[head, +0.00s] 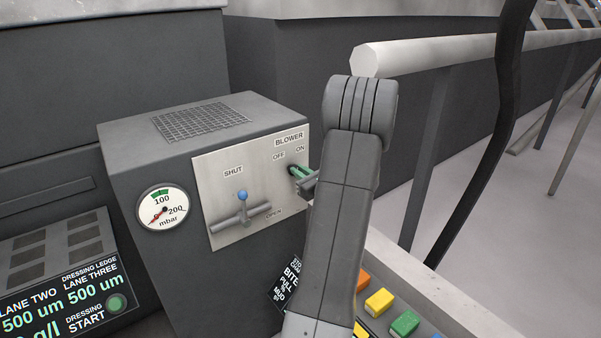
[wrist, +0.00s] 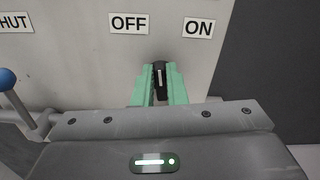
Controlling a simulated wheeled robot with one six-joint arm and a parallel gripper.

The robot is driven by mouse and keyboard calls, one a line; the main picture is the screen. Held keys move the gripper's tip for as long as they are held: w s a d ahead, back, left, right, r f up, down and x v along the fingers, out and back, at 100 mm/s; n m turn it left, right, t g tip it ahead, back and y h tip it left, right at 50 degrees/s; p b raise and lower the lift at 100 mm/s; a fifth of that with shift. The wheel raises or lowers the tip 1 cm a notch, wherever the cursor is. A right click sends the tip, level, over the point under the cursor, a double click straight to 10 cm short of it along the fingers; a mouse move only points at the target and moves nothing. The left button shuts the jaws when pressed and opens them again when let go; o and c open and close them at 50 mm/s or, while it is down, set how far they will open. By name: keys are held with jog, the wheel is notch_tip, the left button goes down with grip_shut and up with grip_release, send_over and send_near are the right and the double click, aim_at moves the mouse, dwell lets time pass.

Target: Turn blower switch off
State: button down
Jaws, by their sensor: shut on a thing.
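The blower switch (wrist: 158,80) is a small dark lever on the pale panel, below the OFF label (wrist: 129,23) and the ON label (wrist: 198,28) in the wrist view. My gripper (wrist: 161,72) has its green fingers closed around the lever, one on each side. In the head view my gripper (head: 295,170) is at the right part of the panel (head: 215,170), just below the BLOWER label (head: 289,139). The fingers hide most of the switch there. I cannot tell clearly whether the lever leans to OFF or ON.
A blue-tipped lever (head: 242,197) with SHUT and OPEN labels is left of my gripper. A pressure gauge (head: 163,208) is on the box's left face. Coloured buttons (head: 379,301) lie below my arm. A pale rail (head: 440,52) runs behind it.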

jog(key=shift+f+b, duration=0.15)
jog(key=shift+b, duration=0.25)
jog(key=n+b, duration=0.2)
jog(key=b, duration=0.1)
jog(key=n+b, duration=0.2)
jog(key=b, duration=0.2)
jog(key=n+b, duration=0.2)
jog(key=b, duration=0.2)
jog(key=shift+s+a+f, duration=0.1)
jog(key=shift+s+a, duration=0.1)
jog(key=shift+a, duration=0.1)
jog(key=c, duration=1.5)
grip_release()
jog(key=shift+o, duration=0.2)
jog(key=shift+d, duration=0.1)
